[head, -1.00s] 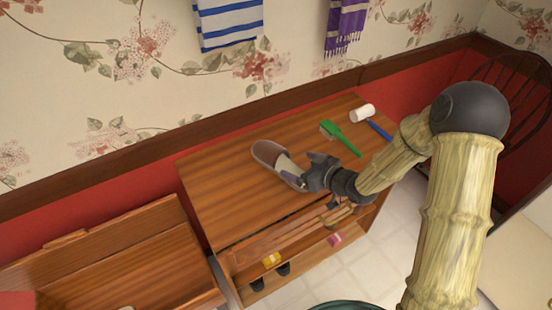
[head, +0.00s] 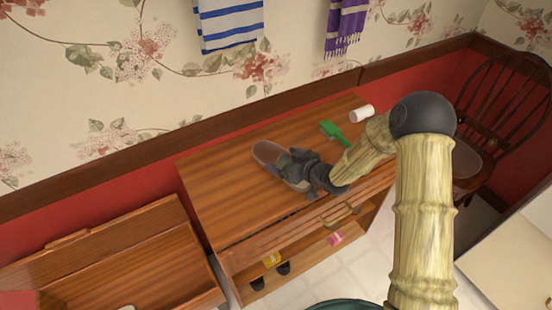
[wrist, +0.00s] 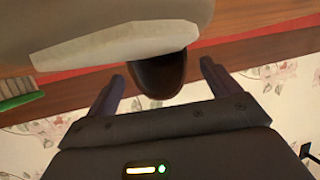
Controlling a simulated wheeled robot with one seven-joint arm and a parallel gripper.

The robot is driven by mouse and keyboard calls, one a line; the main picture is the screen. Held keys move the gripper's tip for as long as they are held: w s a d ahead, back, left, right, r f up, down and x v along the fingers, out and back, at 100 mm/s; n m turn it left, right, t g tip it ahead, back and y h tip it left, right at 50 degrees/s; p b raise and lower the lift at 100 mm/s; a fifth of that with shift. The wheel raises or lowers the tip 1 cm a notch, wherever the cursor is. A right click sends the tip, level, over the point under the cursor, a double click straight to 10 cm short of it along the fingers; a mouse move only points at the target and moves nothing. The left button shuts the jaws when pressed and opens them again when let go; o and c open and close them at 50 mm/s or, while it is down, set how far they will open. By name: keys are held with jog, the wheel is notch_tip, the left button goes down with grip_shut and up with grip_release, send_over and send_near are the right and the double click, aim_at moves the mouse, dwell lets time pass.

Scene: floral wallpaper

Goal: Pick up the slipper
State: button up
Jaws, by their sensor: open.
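The slipper (head: 265,152), with a brown toe and a pale inside, lies on top of the wooden cabinet (head: 215,190). Its rear part is hidden behind my gripper (head: 284,160), which is low over the cabinet top at the slipper. In the wrist view, the dark brown toe (wrist: 160,78) shows between the two spread fingers of my gripper (wrist: 162,72). A large pale beige shape fills the upper left there, in line with the slipper. The fingers look apart, with a gap on each side of the toe. I cannot tell whether either finger touches it.
A green brush (head: 333,131) and a white cylinder (head: 362,113) lie farther right on the cabinet top, near my arm. An open shelf below holds small yellow (head: 271,259) and pink (head: 335,239) items. A wooden bench (head: 110,265) stands left. The cabinet top's left part is clear.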

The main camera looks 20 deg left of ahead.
dwell(0.5)
jog(key=c, duration=1.1)
jog(key=shift+r, duration=0.15)
notch_tip(320, 180, up, 10)
jog(key=shift+f, duration=0.15)
